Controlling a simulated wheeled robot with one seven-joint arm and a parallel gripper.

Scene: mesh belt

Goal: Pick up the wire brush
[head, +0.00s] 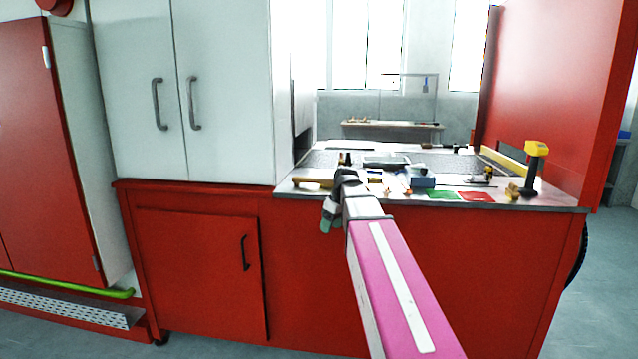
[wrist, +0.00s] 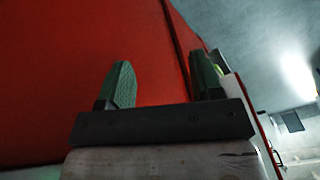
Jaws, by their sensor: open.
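A long tan wooden-handled item (head: 311,182), which may be the wire brush, lies near the front left edge of the worktop; its bristles cannot be made out. My gripper (head: 328,217) hangs in front of the red cabinet, just below the worktop edge and close to that item, not touching it as far as I can tell. In the wrist view my gripper (wrist: 161,82) has its two green fingers wide apart with nothing between them. The wrist view shows red panel beyond the fingers and no brush.
The worktop (head: 560,203) also holds a yellow-headed mallet (head: 537,150), a blue box (head: 422,182), a green card (head: 443,194), a red card (head: 477,197) and several small tools. A tall white cabinet (head: 230,90) borders it at left, a red side panel (head: 550,90) at right.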

